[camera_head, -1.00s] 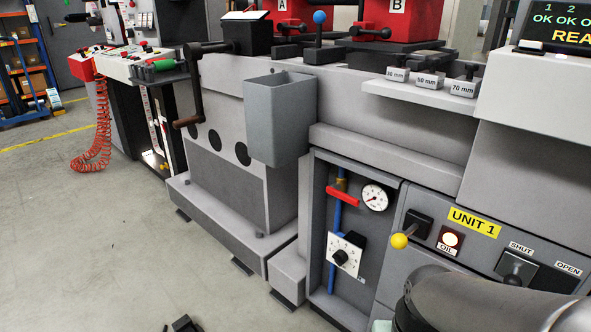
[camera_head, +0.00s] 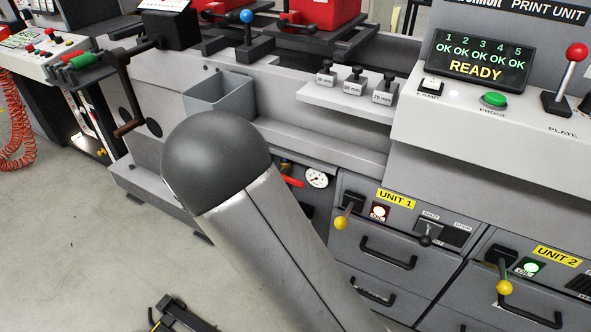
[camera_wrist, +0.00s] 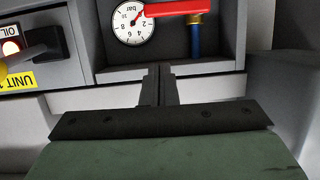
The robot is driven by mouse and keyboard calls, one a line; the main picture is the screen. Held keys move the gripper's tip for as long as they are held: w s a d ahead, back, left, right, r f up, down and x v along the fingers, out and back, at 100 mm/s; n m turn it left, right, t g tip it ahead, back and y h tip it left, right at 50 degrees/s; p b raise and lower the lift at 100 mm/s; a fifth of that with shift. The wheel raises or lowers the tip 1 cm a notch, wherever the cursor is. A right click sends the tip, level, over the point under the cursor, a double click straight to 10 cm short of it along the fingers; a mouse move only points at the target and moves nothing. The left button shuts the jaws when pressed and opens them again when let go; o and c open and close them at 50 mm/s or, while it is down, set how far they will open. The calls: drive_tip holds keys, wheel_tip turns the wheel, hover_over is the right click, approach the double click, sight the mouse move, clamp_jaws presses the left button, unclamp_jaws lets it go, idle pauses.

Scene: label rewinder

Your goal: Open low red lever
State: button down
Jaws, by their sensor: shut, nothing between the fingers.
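The low red lever (camera_head: 292,181) sits in the recessed cabinet bay beside the round gauge (camera_head: 317,179); my arm partly covers it in the head view. In the wrist view, which is upside down, the red lever (camera_wrist: 177,7) lies across the vertical blue pipe (camera_wrist: 194,40), next to the gauge (camera_wrist: 132,22). My gripper (camera_wrist: 160,70) is shut and empty. Its fingertips appear just short of the lever in the picture, apart from it. In the head view my gripper is hidden behind my arm.
The bay's frame edge (camera_wrist: 170,68) lies around the fingertips. A yellow-knobbed lever (camera_head: 341,222) and the UNIT 1 drawer handle (camera_head: 388,253) stick out to the right. A grey bin (camera_head: 222,98) hangs above left. Open floor lies at left.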

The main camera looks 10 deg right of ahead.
drive_tip(key=shift+s+d+r+h, duration=0.1)
drive_tip(key=shift+s+r+h, duration=0.05)
drive_tip(key=shift+r+h, duration=0.3)
drive_tip(key=b, duration=0.2)
hover_over(296, 183)
drive_tip(key=s, duration=0.2)
wheel_tip(296, 183, down, 3)
drive_tip(key=shift+s+a+f, duration=0.1)
drive_tip(key=shift+a+f, duration=0.05)
drive_tip(key=shift+f, duration=0.5)
drive_tip(key=shift+a+f, duration=0.1)
drive_tip(key=shift+f, duration=1)
